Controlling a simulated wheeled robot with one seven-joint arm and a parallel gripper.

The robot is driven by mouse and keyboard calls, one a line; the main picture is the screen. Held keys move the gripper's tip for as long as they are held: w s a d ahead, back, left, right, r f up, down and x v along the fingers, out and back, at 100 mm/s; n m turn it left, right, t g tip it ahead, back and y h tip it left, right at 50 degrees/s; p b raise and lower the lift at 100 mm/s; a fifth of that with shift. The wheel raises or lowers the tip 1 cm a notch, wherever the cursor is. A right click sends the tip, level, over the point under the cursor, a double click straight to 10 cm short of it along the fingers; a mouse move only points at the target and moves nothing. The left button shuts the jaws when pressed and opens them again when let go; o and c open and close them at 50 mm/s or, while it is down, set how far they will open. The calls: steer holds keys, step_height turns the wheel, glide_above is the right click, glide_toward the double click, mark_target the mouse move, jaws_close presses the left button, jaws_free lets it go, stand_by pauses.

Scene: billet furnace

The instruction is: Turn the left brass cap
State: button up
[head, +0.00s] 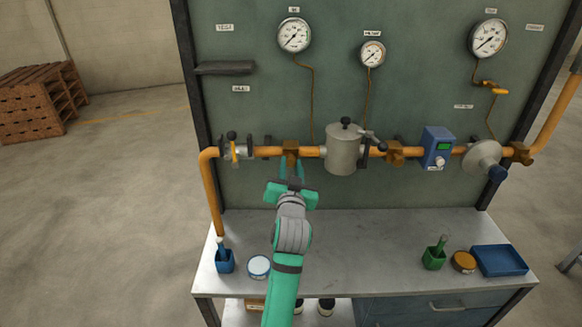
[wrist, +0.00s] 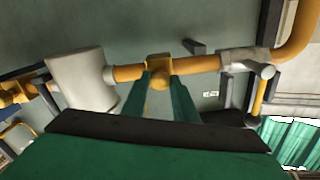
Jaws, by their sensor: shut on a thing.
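The left brass cap (head: 291,147) sits on a fitting in the orange pipe, left of the grey canister. My gripper (head: 291,170) reaches up to it from below in the head view. In the wrist view the rounded brass cap (wrist: 159,80) lies between the tips of my two green fingers, which are shut on it. The fingers hide its sides, and I cannot tell how far it is turned. A second brass fitting (head: 394,152) sits on the pipe right of the canister.
The grey canister (head: 343,150) with a black-handled clamp is close to the right of my gripper. A valve (head: 233,150) is to the left.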

steer(key=m, duration=0.3)
steer(key=shift+f+m, duration=0.1)
steer(key=shift+m, duration=0.2)
steer(key=m, duration=0.4)
steer(key=shift+m, duration=0.3)
steer(key=m, duration=0.4)
steer(key=shift+m, duration=2.2)
steer(key=o, duration=1.1)
steer(key=shift+c, duration=0.2)
steer(key=shift+s, duration=0.1)
